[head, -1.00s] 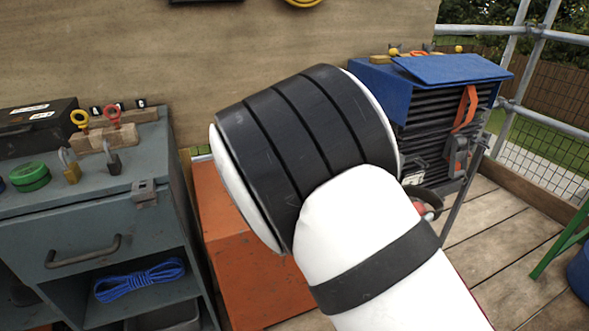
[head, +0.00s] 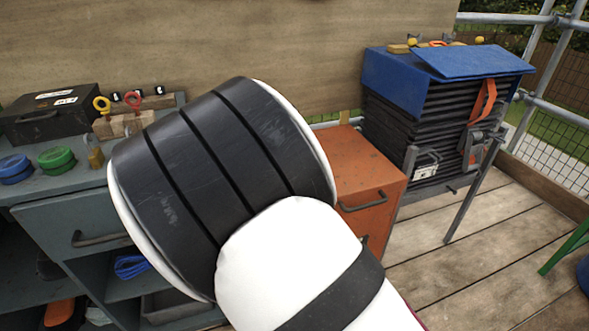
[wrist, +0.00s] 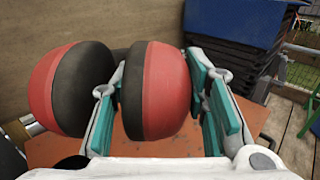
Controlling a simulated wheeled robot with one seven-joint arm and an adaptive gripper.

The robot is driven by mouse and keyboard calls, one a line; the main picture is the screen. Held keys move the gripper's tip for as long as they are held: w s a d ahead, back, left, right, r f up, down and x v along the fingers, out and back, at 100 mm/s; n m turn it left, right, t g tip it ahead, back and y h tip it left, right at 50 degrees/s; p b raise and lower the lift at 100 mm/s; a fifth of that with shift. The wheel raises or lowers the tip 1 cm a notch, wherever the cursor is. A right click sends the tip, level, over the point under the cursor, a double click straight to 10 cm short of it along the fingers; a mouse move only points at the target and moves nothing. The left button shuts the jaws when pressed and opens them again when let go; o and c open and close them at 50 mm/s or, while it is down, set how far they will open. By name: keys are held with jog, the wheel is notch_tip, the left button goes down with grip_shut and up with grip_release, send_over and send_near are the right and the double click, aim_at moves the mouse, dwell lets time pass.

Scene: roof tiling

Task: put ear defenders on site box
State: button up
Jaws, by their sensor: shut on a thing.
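The ear defenders (wrist: 168,90), with red and black rounded cups, are in the wrist view. My gripper (wrist: 160,68) has teal-padded fingers shut on the right cup; the left cup (wrist: 70,88) sits outside the left finger. The headband is not clearly visible. The orange-red site box (head: 370,160) stands between the grey cabinet and the blue-topped stack in the head view, its left part hidden by my arm. Its top also shows in the wrist view (wrist: 150,150), behind and below the held cups. In the head view my arm hides the gripper and ear defenders.
A grey cabinet (head: 60,208) at left carries a black case (head: 50,115), green and blue discs and padlocks. A black stack with a blue cover (head: 470,62) stands right of the box. A metal post (head: 472,190) stands before it. Plank floor at right is open.

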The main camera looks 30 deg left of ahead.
notch_tip(320, 180, down, 18)
jog(key=b, duration=0.5)
jog(key=shift+r, duration=0.25)
jog(key=shift+f, duration=0.1)
jog(key=o, duration=1)
jog(key=shift+f, duration=0.1)
jog(key=shift+o, duration=0.2)
jog(key=shift+s+r, duration=0.15)
jog(key=shift+r, duration=0.05)
jog(key=s+d+p, duration=0.1)
jog(key=s+p, duration=0.1)
jog(key=s, duration=0.9)
jog(key=shift+s+p, duration=0.35)
jog(key=shift+d+f, duration=0.1)
